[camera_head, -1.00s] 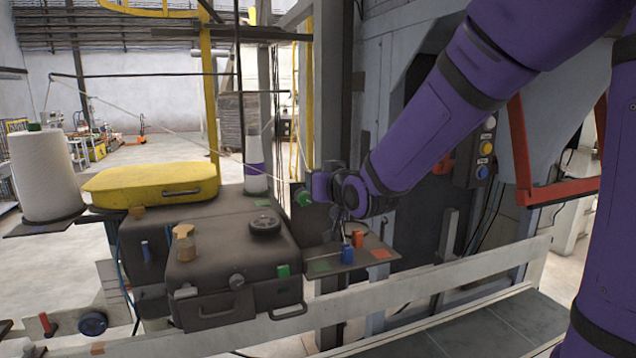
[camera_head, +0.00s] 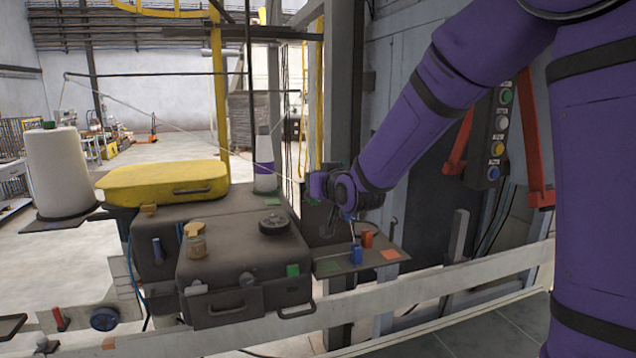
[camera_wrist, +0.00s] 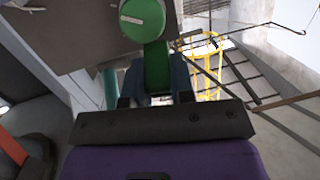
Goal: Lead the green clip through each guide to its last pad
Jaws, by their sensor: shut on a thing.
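My gripper (camera_head: 309,194) is raised beside the dark upright post, left of the small shelf. In the wrist view its fingers (camera_wrist: 156,92) are shut on the green clip (camera_wrist: 156,66), whose round green head with a white mark sits at the top edge. In the head view the clip is mostly hidden by my gripper. A pale thread runs from the white cone (camera_head: 56,170) over a rod to my gripper. I cannot tell the guides apart clearly.
A blue block (camera_head: 356,256) and a red block (camera_head: 367,240) stand on the shelf. Dark cases (camera_head: 245,265) with a yellow case (camera_head: 160,184) fill the left. A second cone (camera_head: 265,165) with a purple band stands behind. A pale rail (camera_head: 440,288) crosses in front.

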